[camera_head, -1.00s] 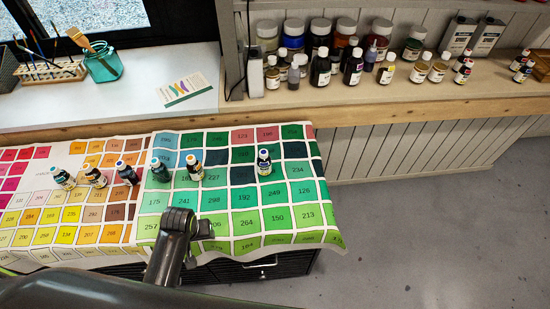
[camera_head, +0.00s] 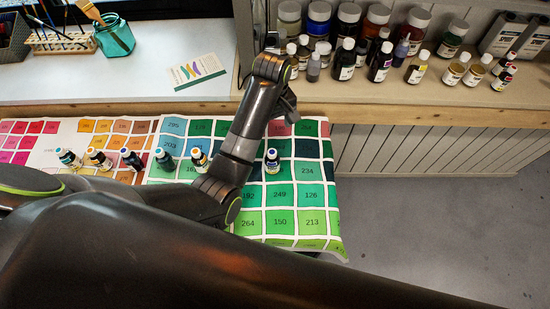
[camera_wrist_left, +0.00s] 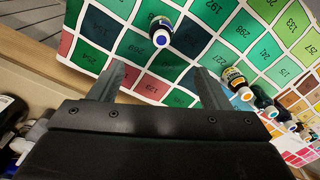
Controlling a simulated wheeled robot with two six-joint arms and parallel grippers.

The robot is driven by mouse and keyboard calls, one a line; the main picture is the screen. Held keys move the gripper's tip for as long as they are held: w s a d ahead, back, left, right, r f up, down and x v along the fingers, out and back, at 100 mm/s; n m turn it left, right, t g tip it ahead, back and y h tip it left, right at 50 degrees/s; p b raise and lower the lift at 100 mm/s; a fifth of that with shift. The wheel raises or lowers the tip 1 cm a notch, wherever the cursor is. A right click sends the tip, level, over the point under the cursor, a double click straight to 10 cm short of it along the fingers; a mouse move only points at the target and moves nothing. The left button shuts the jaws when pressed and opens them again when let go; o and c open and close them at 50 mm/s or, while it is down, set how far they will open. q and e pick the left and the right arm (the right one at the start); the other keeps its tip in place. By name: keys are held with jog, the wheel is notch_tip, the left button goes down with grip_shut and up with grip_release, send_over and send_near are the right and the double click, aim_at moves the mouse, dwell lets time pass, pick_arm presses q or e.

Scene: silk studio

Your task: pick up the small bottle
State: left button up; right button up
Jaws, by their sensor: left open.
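Several small bottles with coloured caps stand in a row on the numbered colour chart (camera_head: 280,225). The rightmost small bottle (camera_head: 272,160) has a blue cap and stands apart from the others on green squares. In the left wrist view this bottle (camera_wrist_left: 160,36) appears beyond the fingertips, roughly between the lines of the two fingers. My left gripper (camera_head: 288,103) is above the chart's far edge, beyond that bottle. In the left wrist view its fingers (camera_wrist_left: 161,76) are apart with nothing between them. My right gripper is out of view.
A wooden shelf (camera_head: 420,106) at the back right holds many jars and bottles, close to my left gripper. A teal jar (camera_head: 115,38) with brushes stands on the white counter (camera_head: 150,80) beside a card (camera_head: 198,71). Other small bottles (camera_head: 165,159) stand left of my arm.

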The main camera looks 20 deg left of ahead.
pick_arm(q)
jog(key=b, duration=0.3)
send_near(272, 152)
jog(key=shift+s+f, duration=0.25)
jog(key=shift+s, duration=0.05)
notch_tip(272, 152, down, 7)
jog(key=shift+w+r+p, duration=0.15)
jog(key=shift+r+p, duration=0.05)
jog(key=shift+p, duration=0.55)
jog(key=shift+w+f+p, duration=0.1)
jog(key=shift+f+p, duration=0.4)
jog(key=shift+f, duration=2.55)
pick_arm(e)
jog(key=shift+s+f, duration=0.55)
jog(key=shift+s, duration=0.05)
pick_arm(q)
jog(key=shift+c, duration=0.2)
jog(key=c, duration=1.1)
jog(key=shift+r, duration=0.2)
